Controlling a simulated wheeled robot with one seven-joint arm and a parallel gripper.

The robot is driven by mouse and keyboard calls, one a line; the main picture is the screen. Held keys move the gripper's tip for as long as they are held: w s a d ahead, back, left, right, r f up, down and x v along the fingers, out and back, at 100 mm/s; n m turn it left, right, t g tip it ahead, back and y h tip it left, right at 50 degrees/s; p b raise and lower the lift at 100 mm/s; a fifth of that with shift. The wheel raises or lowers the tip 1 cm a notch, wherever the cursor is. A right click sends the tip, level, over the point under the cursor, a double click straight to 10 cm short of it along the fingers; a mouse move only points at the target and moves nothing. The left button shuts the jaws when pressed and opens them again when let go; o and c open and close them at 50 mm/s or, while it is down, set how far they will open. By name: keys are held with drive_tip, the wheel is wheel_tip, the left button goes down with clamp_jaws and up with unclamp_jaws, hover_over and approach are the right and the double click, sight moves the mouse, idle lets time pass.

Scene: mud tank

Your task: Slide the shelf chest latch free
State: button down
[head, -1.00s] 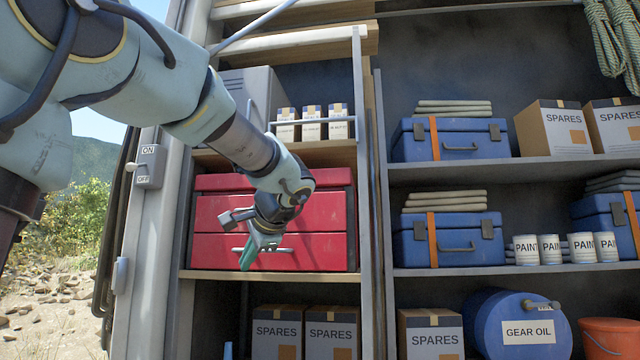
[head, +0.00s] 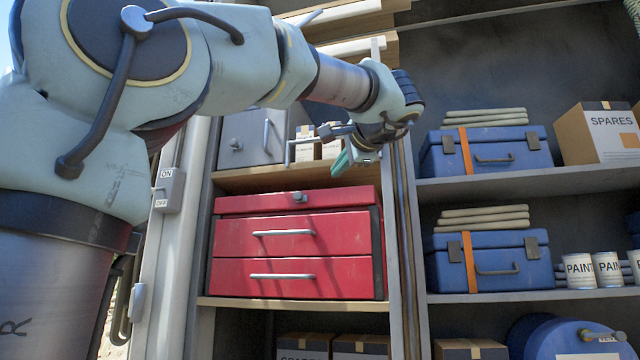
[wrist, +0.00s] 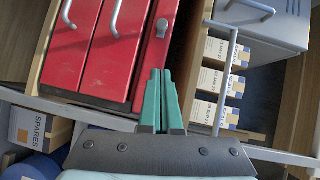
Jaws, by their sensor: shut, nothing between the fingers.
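The red chest (head: 245,240) sits on a shelf in the head view, with two drawers and a lid section on top. A small grey latch (head: 299,196) is at the top middle of its front. In the wrist view the chest (wrist: 95,50) appears turned on its side, with the latch (wrist: 162,27) near its right edge. My gripper (head: 340,163) is shut and empty, above and to the right of the latch and apart from it. Its green fingers (wrist: 160,78) point toward the chest's lid edge in the wrist view. Nothing hides the latch.
A metal rail (head: 290,152) runs in front of small cartons (head: 304,145) on the shelf above the chest. A grey cabinet (head: 250,138) stands left of them. A grey upright (head: 408,200) separates the bay with blue cases (head: 490,270). Space before the chest's front is clear.

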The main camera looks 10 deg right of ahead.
drive_tip(key=p, duration=0.4)
approach(303, 198)
drive_tip(key=w+d, duration=0.2)
drive_tip(key=d, duration=0.1)
drive_tip(key=shift+w+a+f+p, duration=0.1)
drive_tip(key=shift+w+a+p, duration=0.1)
drive_tip(key=shift+w+a, duration=0.55)
drive_tip(key=shift+w+a+f+p, duration=0.15)
drive_tip(key=shift+w+a, duration=0.2)
drive_tip(key=shift+a, duration=0.7)
drive_tip(key=a, duration=0.1)
drive_tip(key=w+a, duration=0.1)
drive_tip(key=w+a+b, duration=0.1)
drive_tip(key=a, duration=0.1)
drive_tip(key=shift+w+a, duration=0.1)
